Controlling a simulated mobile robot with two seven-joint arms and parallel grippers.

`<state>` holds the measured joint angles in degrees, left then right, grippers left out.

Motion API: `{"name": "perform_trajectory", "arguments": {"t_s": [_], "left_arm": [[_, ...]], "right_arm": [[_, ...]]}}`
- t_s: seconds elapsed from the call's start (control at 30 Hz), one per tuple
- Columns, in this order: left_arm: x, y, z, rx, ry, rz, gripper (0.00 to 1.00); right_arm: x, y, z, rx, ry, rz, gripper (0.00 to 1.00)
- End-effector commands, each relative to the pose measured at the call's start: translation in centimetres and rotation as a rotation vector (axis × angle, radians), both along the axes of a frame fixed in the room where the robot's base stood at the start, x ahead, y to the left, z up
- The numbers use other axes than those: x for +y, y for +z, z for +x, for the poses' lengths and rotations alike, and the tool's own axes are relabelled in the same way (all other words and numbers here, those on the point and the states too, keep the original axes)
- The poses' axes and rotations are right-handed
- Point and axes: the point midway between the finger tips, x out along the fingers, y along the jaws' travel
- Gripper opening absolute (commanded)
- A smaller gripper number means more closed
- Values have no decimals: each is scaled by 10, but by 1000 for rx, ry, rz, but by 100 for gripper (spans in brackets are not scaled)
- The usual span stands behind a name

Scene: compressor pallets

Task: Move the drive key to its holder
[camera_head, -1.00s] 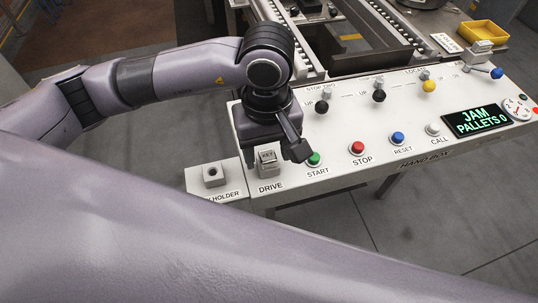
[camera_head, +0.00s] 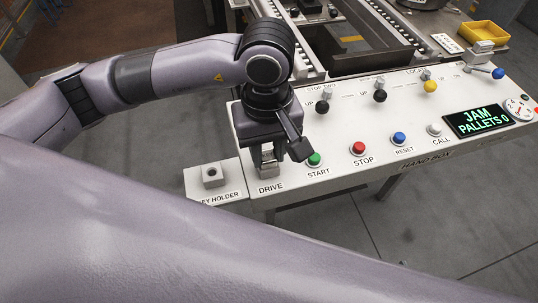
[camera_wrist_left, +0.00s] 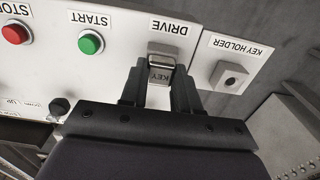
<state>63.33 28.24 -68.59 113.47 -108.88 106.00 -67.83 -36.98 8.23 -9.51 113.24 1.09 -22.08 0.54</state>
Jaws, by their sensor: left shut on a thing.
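The drive key (camera_wrist_left: 159,74) is a small metal-grey block marked KEY, at the DRIVE label on the white hand box. My left gripper (camera_wrist_left: 157,92) is shut on it, with one dark finger on each side. In the head view the gripper (camera_head: 268,158) is over the DRIVE position and hides most of the key. The key holder (camera_head: 212,176) is a small light block with a dark round hole, on a plate left of DRIVE. It also shows in the left wrist view (camera_wrist_left: 231,78), with its hole empty. My right gripper is not in view.
The hand box (camera_head: 335,132) carries a green start button (camera_head: 314,159), a red stop button (camera_head: 358,148), a blue reset button (camera_head: 398,138) and several levers. Its display (camera_head: 478,121) reads JAM, PALLETS 0. A yellow bin (camera_head: 484,34) stands at the back right.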

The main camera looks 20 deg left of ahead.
Motion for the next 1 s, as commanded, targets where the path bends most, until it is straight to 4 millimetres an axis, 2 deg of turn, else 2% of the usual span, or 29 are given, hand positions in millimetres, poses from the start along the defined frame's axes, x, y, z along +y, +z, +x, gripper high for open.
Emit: {"name": "perform_trajectory", "arguments": {"t_s": [1.0], "left_arm": [[0, 41, 0, -1, 0, 0, 0]], "right_arm": [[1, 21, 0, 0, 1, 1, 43]]}}
